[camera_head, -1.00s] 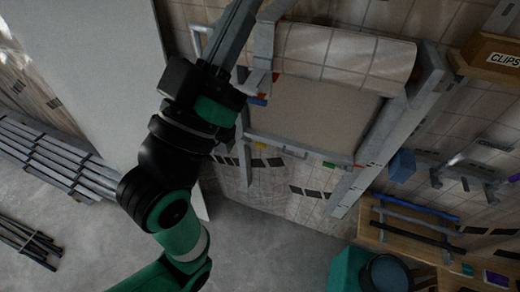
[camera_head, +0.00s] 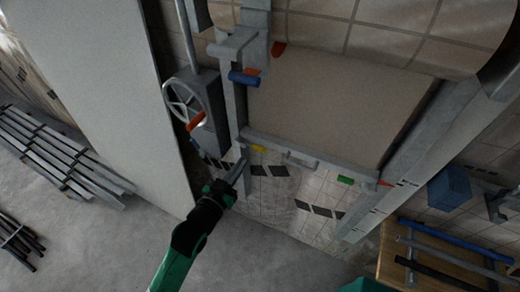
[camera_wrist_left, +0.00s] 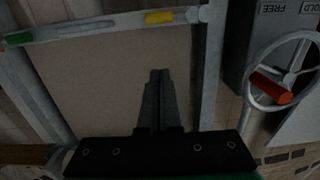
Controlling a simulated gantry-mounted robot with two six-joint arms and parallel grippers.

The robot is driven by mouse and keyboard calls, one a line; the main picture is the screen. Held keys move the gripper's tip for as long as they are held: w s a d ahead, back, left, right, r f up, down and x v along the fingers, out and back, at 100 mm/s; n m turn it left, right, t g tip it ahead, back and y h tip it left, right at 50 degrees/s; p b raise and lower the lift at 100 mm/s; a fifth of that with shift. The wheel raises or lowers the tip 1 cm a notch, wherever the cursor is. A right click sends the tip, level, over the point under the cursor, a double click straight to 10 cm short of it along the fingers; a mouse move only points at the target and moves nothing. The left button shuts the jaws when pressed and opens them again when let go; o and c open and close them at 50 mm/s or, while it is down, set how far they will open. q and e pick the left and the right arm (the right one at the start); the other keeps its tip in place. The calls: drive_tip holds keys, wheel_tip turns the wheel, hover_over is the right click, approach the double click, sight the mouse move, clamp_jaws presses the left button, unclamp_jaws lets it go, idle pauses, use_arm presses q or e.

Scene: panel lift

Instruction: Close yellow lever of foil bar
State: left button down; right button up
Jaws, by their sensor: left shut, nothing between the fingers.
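The foil bar (camera_head: 310,158) is a grey bar along the lower edge of the beige panel (camera_head: 325,110) in the head view. The small yellow lever (camera_head: 257,148) sits near its left end, and a green piece (camera_head: 345,180) sits near its right end. In the left wrist view the bar (camera_wrist_left: 100,29) crosses the top, with the yellow lever (camera_wrist_left: 159,17) beyond my fingertips. My left gripper (camera_head: 241,164) is shut and empty, just below and left of the yellow lever. In the left wrist view its fingers (camera_wrist_left: 159,76) point towards the lever, with a visible gap in the picture.
A handwheel (camera_head: 185,100) with an orange-red handle (camera_head: 196,121) stands left of the frame. A blue-ended part (camera_head: 243,78) juts out above the bar's left end. A blue box (camera_head: 449,187) and a wooden shelf with rods are at the right. Floor at lower left is open.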

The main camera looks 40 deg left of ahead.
use_arm(q)
drive_tip(key=shift+s, duration=0.1)
drive_tip(key=shift+r, duration=0.1)
drive_tip(key=b, duration=0.1)
hover_over(252, 146)
drive_tip(key=s+d, duration=0.2)
drive_tip(key=d, duration=0.2)
drive_tip(key=f, duration=0.2)
drive_tip(key=f+b, duration=0.1)
drive_tip(key=f, duration=0.1)
drive_tip(key=shift+w+a+f, duration=0.2)
